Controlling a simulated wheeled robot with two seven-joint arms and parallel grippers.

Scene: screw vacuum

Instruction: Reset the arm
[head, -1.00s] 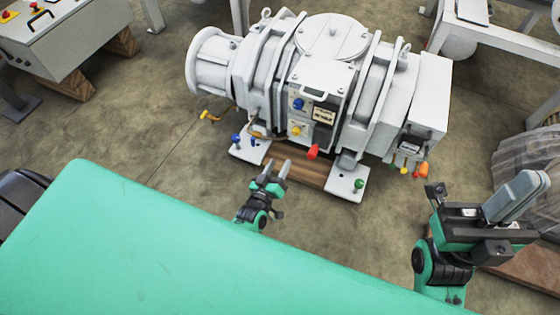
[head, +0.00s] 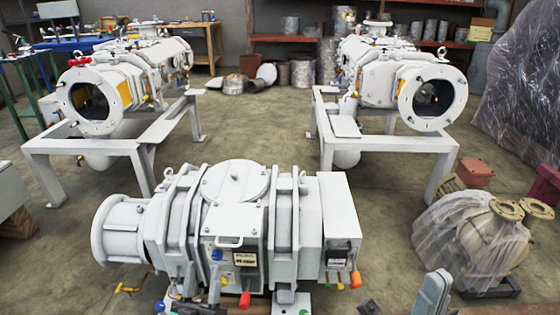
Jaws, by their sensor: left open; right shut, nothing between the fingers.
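My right gripper (head: 437,280) shows only its grey fingers at the bottom edge, right of centre. They point up, pressed together with nothing between them. The rest of that gripper and its arm are cut off below the picture. My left gripper cannot be made out in the head view. The white screw vacuum pump (head: 235,225) lies across the lower middle, with a red handle (head: 245,299) and small coloured knobs on its near side. The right gripper's fingers are to the right of the pump in the picture, apart from it.
Two white pumps stand on white frames, at back left (head: 115,85) and back right (head: 400,85). A plastic-wrapped machine (head: 470,240) stands at right. Shelves and metal drums (head: 303,75) line the back. Bare floor (head: 255,120) lies between the frames.

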